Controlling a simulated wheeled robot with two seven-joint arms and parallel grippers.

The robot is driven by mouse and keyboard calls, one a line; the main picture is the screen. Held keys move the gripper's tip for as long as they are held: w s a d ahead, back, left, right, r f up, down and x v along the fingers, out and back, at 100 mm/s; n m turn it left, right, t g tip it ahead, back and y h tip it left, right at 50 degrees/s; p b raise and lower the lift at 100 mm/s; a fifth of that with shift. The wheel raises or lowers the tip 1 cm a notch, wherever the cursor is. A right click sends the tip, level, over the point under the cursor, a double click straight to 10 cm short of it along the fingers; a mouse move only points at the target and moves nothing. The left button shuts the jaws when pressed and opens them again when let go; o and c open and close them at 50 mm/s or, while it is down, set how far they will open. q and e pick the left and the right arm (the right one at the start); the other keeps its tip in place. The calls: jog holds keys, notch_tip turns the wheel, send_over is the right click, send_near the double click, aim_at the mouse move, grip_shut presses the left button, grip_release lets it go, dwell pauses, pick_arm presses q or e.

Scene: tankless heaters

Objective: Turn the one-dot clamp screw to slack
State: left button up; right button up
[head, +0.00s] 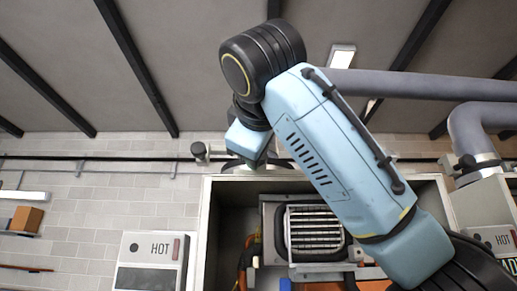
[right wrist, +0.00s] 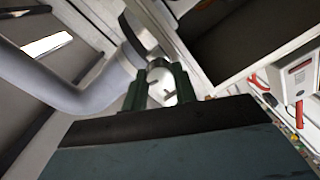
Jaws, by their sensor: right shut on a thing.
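My right arm crosses the head view from the lower right. Its gripper (head: 252,163) is at the top edge of the open cabinet, with its fingertips hard to make out. In the right wrist view, the dark green fingers (right wrist: 160,90) are shut around a small grey round piece (right wrist: 160,63), which looks like a clamp screw. It is beside the pale collar (right wrist: 140,37) at the end of a grey pipe. No dot marks can be read. Another pipe clamp with a dark screw (head: 465,165) shows at the right of the head view. My left gripper is not in view.
The open heater cabinet (head: 208,235) holds a finned block (head: 314,230). Thick grey pipes (head: 430,85) run above it at right. A HOT panel (head: 150,258) stands at the left. A small grey cylinder (head: 199,150) sits on the wall rail. The upper left is free.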

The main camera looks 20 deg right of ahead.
dwell(0.4)
jog(key=o, duration=1)
jog(key=shift+s, duration=0.1)
jog(key=b+v, duration=0.7)
jog(key=v, duration=0.6)
jog(key=shift+s+a, duration=0.1)
jog(key=shift+s, duration=0.05)
jog(key=shift+r, duration=0.1)
